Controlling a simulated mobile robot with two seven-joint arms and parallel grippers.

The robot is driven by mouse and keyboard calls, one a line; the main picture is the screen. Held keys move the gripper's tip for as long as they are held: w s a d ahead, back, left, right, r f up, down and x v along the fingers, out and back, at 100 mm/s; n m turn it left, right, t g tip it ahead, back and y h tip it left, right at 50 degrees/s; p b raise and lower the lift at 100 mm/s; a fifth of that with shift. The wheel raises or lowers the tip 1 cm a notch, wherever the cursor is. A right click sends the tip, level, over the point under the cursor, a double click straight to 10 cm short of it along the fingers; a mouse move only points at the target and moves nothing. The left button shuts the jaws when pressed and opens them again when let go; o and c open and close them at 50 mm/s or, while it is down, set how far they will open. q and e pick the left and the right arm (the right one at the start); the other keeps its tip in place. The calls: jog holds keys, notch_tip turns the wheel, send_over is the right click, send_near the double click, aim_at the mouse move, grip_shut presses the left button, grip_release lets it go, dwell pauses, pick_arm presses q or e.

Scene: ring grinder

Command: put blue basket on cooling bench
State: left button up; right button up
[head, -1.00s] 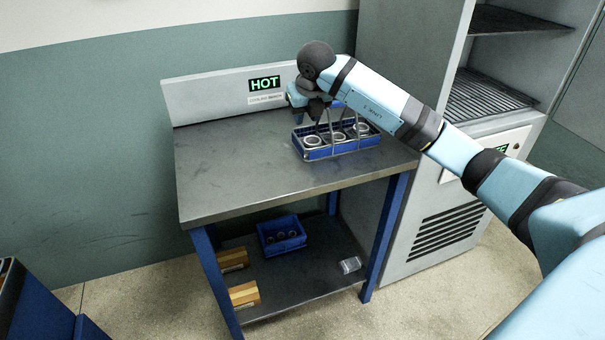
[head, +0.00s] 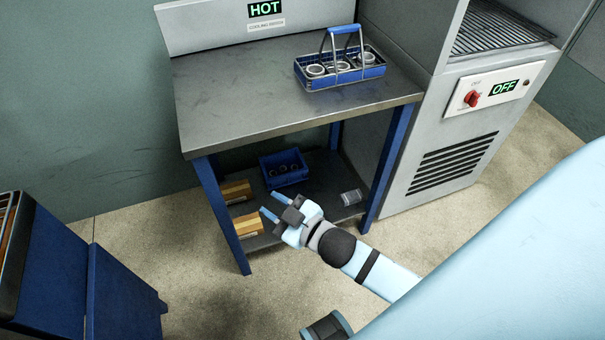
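The blue basket (head: 318,83) stands upright on the top of the cooling bench (head: 235,105), near its back right corner. Its handle (head: 342,29) is raised, and three grey rings sit in it. My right gripper (head: 270,206) is empty and open, its two blue fingers apart. It is well away from the basket, below and in front of the bench top, before the lower shelf. My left gripper is not in view.
The lower shelf holds a small blue bin (head: 284,168), two cardboard boxes (head: 248,224) and a clear packet (head: 351,197). A grey cabinet (head: 440,150) with an OFF panel stands right of the bench. The left of the bench top is clear.

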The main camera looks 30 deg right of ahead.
jog(key=s+f+m+g+h, duration=0.2)
jog(key=s+f+m+g, duration=0.35)
jog(key=s+f, duration=0.45)
pick_arm(q)
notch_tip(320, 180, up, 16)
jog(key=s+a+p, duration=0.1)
jog(key=p, duration=2.1)
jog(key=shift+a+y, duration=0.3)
pick_arm(e)
notch_tip(320, 180, up, 17)
jog(key=s+d, duration=0.1)
jog(key=shift+s+d+n, duration=0.25)
jog(key=shift+s+n, duration=0.05)
jog(key=shift+n, duration=0.05)
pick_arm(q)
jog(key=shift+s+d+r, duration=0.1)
pick_arm(e)
jog(key=shift+a+r, duration=0.1)
jog(key=shift+r, duration=0.1)
